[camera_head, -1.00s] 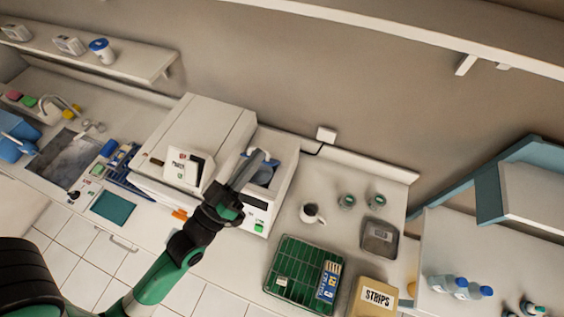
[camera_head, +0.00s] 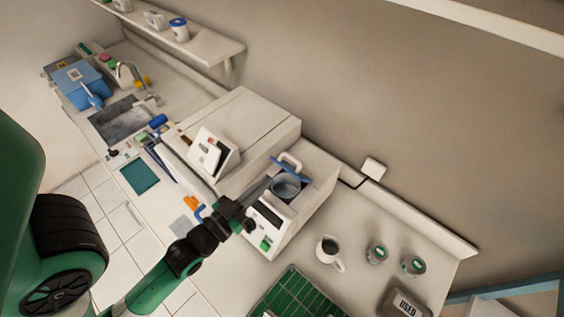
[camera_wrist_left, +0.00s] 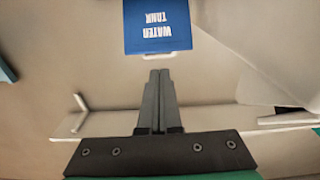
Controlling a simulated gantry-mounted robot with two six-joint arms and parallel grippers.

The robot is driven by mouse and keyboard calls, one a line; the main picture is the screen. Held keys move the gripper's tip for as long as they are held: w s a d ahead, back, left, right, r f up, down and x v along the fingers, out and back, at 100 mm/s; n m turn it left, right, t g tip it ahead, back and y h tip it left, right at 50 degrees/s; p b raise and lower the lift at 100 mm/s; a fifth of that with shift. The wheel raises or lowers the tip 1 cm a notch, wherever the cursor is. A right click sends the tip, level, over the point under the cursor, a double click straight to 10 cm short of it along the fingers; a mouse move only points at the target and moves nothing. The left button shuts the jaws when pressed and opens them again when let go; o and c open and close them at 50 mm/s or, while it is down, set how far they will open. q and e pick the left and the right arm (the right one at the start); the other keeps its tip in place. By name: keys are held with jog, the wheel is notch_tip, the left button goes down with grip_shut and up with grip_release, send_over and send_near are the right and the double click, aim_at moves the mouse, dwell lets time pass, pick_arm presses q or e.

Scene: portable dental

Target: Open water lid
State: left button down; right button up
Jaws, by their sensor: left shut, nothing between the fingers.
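The blue water lid (camera_head: 281,163) with a white loop handle appears raised at the back of this opening. In the left wrist view, a blue panel marked WATER TANK (camera_wrist_left: 158,22) appears upside down, with the white handle at its lower edge. My left gripper (camera_head: 266,183) is shut and empty at the left side of the opening. In the wrist view its fingertips (camera_wrist_left: 160,72) are just below the handle, with a small visible gap. My right gripper is out of view.
A larger white unit (camera_head: 238,135) with a tilted panel (camera_head: 213,153) stands left of the tank. A mug (camera_head: 328,250), two small jars and a green rack (camera_head: 298,298) are on the right counter. A shelf (camera_head: 205,47) runs along the wall.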

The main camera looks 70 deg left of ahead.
pick_arm(q)
jog(key=x, duration=0.7)
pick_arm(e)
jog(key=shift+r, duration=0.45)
pick_arm(q)
jog(key=shift+p, duration=0.35)
